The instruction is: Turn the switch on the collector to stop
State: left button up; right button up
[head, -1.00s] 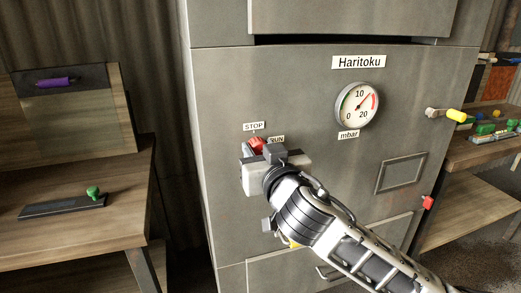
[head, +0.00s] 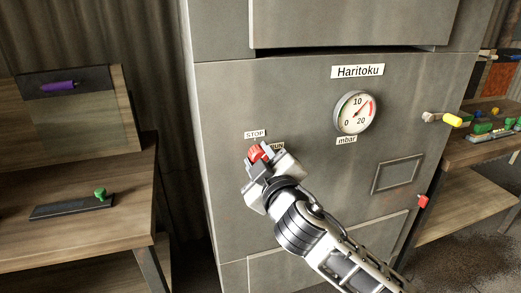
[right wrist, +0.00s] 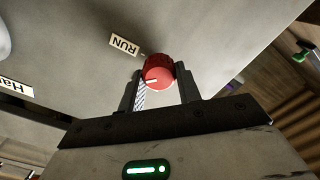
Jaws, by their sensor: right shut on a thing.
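The collector is a grey metal cabinet (head: 300,110) with a "Haritoku" label. Its red switch knob (head: 257,152) sits on the front, under the STOP label (head: 255,134) and beside a partly hidden RUN label (head: 277,146). My right gripper (head: 261,160) is shut on the knob. In the right wrist view the red knob (right wrist: 158,70) is between the two fingers (right wrist: 160,88), with a white mark on its face. The RUN label (right wrist: 125,45) shows up and left of it there; STOP is not visible in that view. My left gripper is not in view.
A pressure gauge (head: 355,112) is on the cabinet, right of the switch. A yellow-tipped handle (head: 450,120) and a red knob (head: 423,201) are near its right edge.

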jog(key=n+p, duration=0.4)
jog(key=n, duration=0.5)
jog(key=shift+f, duration=0.2)
jog(key=shift+n, duration=0.3)
jog(key=o, duration=1)
jog(key=shift+c, duration=0.2)
jog(key=shift+s, duration=0.15)
jog(key=b+v, duration=0.2)
jog(key=v, duration=1.3)
jog(key=shift+s, duration=0.35)
